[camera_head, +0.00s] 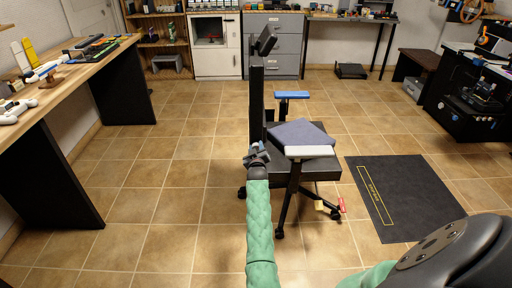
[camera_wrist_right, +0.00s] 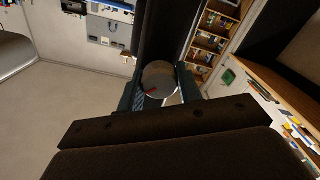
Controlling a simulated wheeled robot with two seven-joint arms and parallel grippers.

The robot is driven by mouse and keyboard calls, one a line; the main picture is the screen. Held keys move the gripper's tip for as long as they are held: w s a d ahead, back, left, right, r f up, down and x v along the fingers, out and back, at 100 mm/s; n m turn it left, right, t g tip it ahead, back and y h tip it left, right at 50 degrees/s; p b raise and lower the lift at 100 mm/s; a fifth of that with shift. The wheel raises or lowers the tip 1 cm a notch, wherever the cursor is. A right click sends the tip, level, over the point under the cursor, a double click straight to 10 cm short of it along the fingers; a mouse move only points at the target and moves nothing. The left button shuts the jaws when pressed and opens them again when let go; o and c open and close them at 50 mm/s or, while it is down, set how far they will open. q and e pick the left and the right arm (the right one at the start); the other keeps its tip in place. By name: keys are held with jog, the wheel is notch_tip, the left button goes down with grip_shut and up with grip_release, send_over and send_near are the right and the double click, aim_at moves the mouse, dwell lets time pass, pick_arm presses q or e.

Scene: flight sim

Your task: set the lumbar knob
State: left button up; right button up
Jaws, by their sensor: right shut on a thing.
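The office chair (camera_head: 300,172) stands mid-room, with a dark upright back (camera_head: 256,100), a blue-grey seat cushion (camera_head: 299,133) and armrests. My right gripper (camera_head: 257,153) is at the lower part of the chair back, on its near side. In the right wrist view the lumbar knob (camera_wrist_right: 159,77) is a round grey disc with a red mark, pointing to the lower left. It sits between the fingers of my right gripper (camera_wrist_right: 161,92), which is shut on it. In the head view the knob is too small to tell apart from the gripper. My left gripper is out of view.
A workbench (camera_head: 60,80) with tools runs along the left. A dark mat (camera_head: 400,195) lies right of the chair. A red item (camera_head: 341,205) is by the chair's casters. Cabinets (camera_head: 273,45) line the back wall. Tiled floor left of the chair is clear.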

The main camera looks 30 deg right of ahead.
jog(key=m+p, duration=0.1)
jog(key=m, duration=0.2)
jog(key=m+p, duration=0.3)
jog(key=m, duration=0.6)
jog(key=shift+f+m, duration=0.1)
jog(key=shift+m, duration=0.3)
jog(key=m, duration=0.3)
jog(key=shift+m+p, duration=0.3)
jog(key=shift+m, duration=1.1)
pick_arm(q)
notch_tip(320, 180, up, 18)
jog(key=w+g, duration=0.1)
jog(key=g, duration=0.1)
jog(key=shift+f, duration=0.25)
pick_arm(e)
jog(key=shift+f+m, duration=0.1)
jog(key=shift+m, duration=0.9)
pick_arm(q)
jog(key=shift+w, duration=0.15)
pick_arm(e)
jog(key=o, duration=1)
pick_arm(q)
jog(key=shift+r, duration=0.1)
pick_arm(e)
jog(key=shift+a, duration=0.1)
